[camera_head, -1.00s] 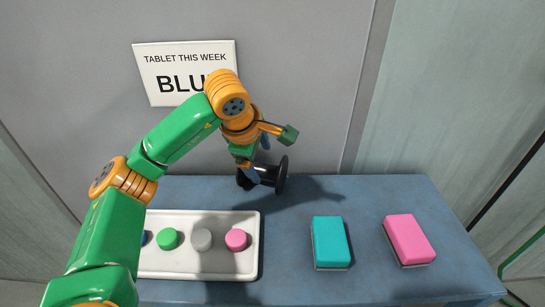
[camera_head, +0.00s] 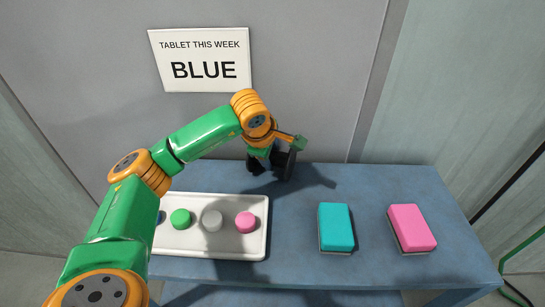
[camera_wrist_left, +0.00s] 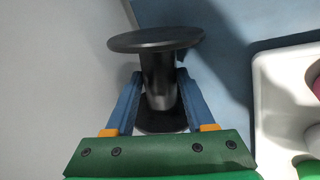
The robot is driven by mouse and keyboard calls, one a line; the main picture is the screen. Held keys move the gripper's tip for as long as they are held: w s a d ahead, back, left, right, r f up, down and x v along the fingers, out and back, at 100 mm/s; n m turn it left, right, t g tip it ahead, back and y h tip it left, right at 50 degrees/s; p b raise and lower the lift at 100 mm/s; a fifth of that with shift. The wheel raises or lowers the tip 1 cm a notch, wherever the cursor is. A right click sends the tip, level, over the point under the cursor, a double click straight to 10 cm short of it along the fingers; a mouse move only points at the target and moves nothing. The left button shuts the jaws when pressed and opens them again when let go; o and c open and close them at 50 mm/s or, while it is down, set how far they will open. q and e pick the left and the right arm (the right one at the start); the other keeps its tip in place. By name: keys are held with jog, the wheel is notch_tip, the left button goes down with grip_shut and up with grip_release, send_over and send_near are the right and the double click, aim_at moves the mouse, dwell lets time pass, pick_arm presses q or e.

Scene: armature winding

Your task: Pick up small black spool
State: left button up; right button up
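The small black spool (camera_head: 287,166) is near the back edge of the blue table, its axis roughly level and its flanges facing sideways. My left gripper (camera_head: 270,162) is at the spool, partly hidden by my wrist. In the left wrist view, its two blue fingers (camera_wrist_left: 160,85) lie on either side of the spool's core (camera_wrist_left: 160,82), between the flanges, and look closed against it. I cannot tell whether the spool touches the table. My right gripper is not in view.
A white tray (camera_head: 262,240) with several round tablets, green, grey and pink among them, stands at left under my arm. A teal block (camera_head: 336,226) and a pink block (camera_head: 411,227) lie at right. A sign (camera_head: 203,60) on the wall behind reads BLUE.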

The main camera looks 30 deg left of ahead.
pick_arm(q)
grip_shut()
